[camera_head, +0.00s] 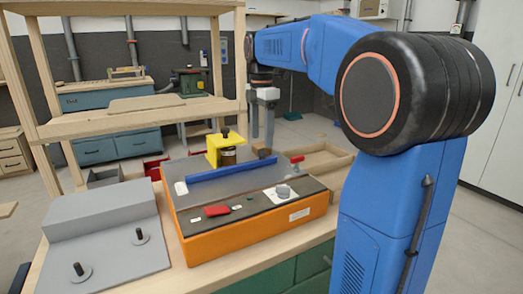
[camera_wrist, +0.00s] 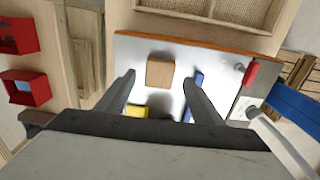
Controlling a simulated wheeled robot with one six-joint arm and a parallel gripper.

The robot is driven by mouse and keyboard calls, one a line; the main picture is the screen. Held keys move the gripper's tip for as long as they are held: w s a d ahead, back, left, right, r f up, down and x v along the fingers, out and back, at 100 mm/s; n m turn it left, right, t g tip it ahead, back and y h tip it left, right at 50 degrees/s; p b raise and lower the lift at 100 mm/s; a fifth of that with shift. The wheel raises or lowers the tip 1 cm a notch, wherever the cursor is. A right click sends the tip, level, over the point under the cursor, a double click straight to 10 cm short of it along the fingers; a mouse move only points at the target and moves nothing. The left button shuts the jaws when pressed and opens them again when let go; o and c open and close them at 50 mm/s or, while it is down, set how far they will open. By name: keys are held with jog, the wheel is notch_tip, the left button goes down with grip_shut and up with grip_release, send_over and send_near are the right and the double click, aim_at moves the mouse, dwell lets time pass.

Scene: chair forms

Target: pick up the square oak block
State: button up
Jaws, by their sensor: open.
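The square oak block (camera_wrist: 160,73) lies flat on the grey metal plate of an orange machine, between my fingertips as seen in the wrist view. In the head view the block (camera_head: 263,151) is small, behind the blue fence and right of a yellow clamp piece. My gripper (camera_head: 262,124) hangs above the block, fingers pointing down and apart. In the wrist view my gripper (camera_wrist: 158,82) has one finger on each side of the block with gaps, touching nothing that I can see. The block's far side is hidden in the head view.
The blue fence (camera_head: 232,169) crosses the plate. The yellow clamp piece (camera_head: 222,147) stands close left of the block. A red knob (camera_head: 297,159) is at the right. A wooden tray (camera_head: 325,155) lies behind the machine. A wooden frame rises at the left.

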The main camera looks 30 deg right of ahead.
jog(key=shift+f, duration=1.35)
jog(key=shift+c, duration=0.6)
jog(key=c, duration=1)
jog(key=shift+c, duration=0.2)
